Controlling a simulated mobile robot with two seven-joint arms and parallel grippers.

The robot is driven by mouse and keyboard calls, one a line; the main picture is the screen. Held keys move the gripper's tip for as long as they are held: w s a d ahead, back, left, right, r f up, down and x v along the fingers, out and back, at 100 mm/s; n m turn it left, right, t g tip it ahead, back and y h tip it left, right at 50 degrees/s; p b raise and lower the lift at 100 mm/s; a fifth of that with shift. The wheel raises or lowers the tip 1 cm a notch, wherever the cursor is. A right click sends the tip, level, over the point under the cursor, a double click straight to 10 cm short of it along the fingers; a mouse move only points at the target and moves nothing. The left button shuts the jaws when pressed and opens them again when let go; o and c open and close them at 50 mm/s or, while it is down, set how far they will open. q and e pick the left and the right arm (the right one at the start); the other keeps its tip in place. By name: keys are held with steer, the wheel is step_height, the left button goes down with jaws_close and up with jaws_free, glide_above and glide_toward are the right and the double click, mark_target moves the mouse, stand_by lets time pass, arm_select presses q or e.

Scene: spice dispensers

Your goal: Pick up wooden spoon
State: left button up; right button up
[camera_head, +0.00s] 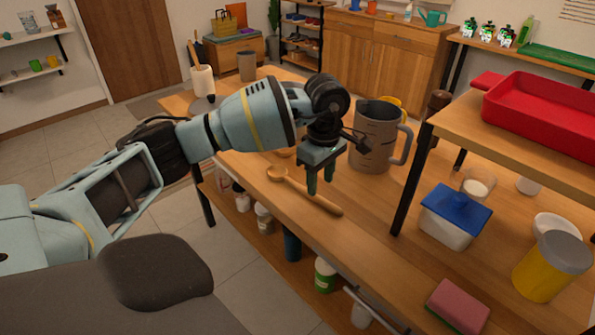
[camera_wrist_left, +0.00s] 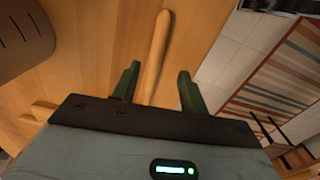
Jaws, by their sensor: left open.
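The wooden spoon (camera_head: 311,194) lies on the wooden table in the head view, its bowl towards the back left and its handle towards the front right, near the table's left edge. My left gripper (camera_head: 320,187) is above the spoon's handle, pointing down. In the left wrist view the spoon's handle (camera_wrist_left: 158,45) runs between the two green fingers of my left gripper (camera_wrist_left: 157,85), which are apart with nothing held. The spoon's bowl is hidden in that view. My right gripper is not in view.
A large grey-brown mug (camera_head: 372,138) stands just behind and right of my left gripper. A raised shelf with a red tray (camera_head: 545,112) is to the right. A blue-lidded container (camera_head: 452,215), a yellow canister (camera_head: 551,268) and a pink sponge (camera_head: 458,305) stand or lie on the table.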

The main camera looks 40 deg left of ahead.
mark_target(319, 197)
arm_select(q)
steer(key=shift+w+a+f, duration=0.15)
steer(key=shift+f, duration=1.2)
steer(key=shift+w+a+f, duration=0.1)
steer(key=shift+w+f, duration=0.05)
steer(key=shift+f, duration=1.2)
jaws_close()
steer(key=shift+r, duration=0.1)
steer(key=shift+r, duration=0.45)
step_height(319, 197, up, 2)
steer(key=shift+r, duration=0.15)
steer(key=s+d+r, duration=0.1)
steer(key=s+d, duration=0.8)
steer(key=s, duration=0.4)
steer(key=shift+r, duration=0.3)
